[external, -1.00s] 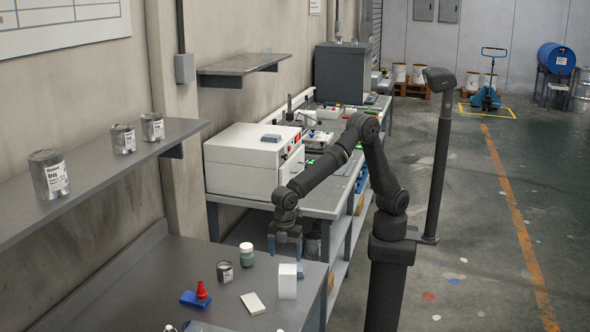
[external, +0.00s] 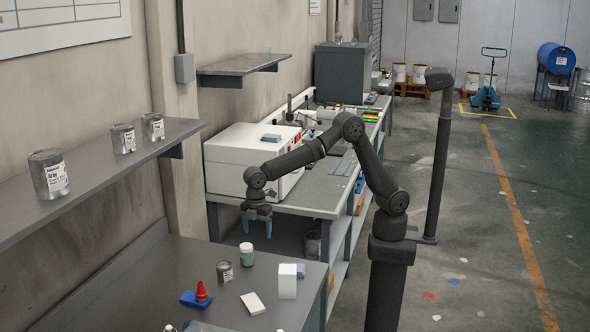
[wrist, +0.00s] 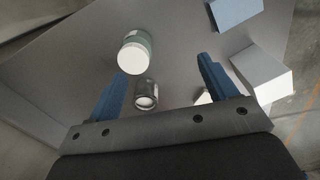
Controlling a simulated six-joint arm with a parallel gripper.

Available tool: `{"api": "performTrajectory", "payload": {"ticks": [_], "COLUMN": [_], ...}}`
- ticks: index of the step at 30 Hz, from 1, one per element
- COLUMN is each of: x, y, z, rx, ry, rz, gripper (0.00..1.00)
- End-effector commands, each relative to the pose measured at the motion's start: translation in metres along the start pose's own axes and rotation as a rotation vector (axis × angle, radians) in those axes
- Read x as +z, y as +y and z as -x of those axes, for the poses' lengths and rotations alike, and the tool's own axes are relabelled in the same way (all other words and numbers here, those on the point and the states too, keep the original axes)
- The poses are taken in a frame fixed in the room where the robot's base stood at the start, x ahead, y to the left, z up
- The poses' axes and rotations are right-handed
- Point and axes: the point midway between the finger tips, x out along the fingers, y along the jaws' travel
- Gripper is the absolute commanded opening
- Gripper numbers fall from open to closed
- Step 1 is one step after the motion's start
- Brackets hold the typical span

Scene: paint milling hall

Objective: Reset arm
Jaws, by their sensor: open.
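My gripper (external: 257,223) is open and empty, with its blue fingers pointing down above the far edge of the near bench (external: 150,262). In the wrist view the two blue fingers (wrist: 160,85) are spread apart with nothing held between them. A green jar with a white lid (external: 246,253) stands on the bench just below and in front of my gripper; it also shows in the wrist view (wrist: 135,52). A small grey can (external: 224,271) stands to its left and nearer; it shows between the fingers in the wrist view (wrist: 146,93).
A shelf (external: 95,180) with paint cans is at left. A white machine (external: 238,165) stands behind.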

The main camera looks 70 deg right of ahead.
Motion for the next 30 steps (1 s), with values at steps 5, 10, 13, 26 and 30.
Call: {"api": "performTrajectory", "payload": {"ticks": [5, 10, 13, 26, 30], "x": [-0.031, -0.058, -0.073, -0.096, -0.096], "y": [-0.016, -0.028, -0.035, -0.045, -0.045], "z": [-0.021, -0.038, -0.049, -0.084, -0.086], "rx": [-0.001, -0.002, -0.002, -0.001, 0.000], "ry": [-0.002, -0.002, -0.002, 0.000, 0.000], "rz": [0.006, 0.006, 0.006, 0.003, 0.003], "gripper": [0.78, 0.78, 0.78, 0.78, 0.78]}}
